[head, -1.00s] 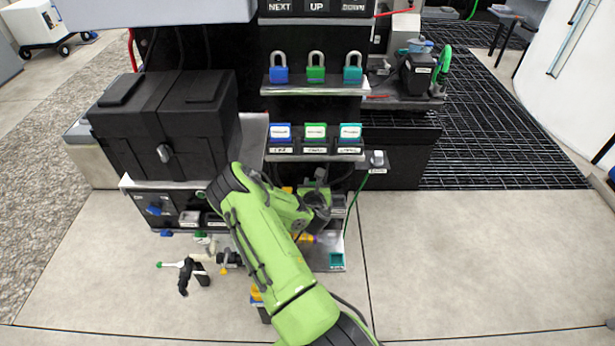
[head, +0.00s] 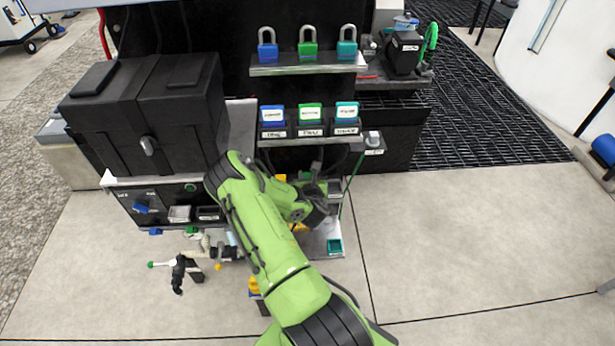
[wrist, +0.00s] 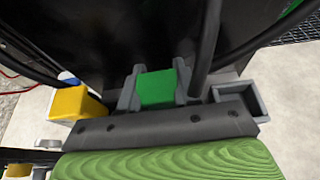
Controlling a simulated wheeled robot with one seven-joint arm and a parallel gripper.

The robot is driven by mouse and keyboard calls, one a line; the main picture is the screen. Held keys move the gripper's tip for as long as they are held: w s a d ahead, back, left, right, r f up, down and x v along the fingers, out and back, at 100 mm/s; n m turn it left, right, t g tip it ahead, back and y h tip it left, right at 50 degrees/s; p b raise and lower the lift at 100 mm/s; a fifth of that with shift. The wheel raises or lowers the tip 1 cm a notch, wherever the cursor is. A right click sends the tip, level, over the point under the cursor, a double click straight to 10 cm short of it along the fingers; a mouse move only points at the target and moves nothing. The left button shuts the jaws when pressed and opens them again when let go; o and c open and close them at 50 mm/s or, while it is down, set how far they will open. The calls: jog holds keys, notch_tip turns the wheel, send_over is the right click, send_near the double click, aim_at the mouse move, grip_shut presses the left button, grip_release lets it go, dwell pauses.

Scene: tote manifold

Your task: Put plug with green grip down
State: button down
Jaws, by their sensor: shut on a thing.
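The plug with green grip shows as a green block (wrist: 157,89) in the middle of the wrist view. My gripper (wrist: 158,82) has its grey fingers shut on the left and right sides of this block. The rest of the plug is hidden below the grip. In the head view my green arm reaches down in front of the dark rack, and the gripper end is mostly hidden among dark parts, so the plug cannot be made out there.
A yellow block (wrist: 75,103) is left of the gripper and an open grey box (wrist: 240,98) is right of it. Three labelled blocks and three padlocks sit above. Open floor lies to the right.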

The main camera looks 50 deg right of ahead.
jog(key=c, duration=0.8)
grip_release()
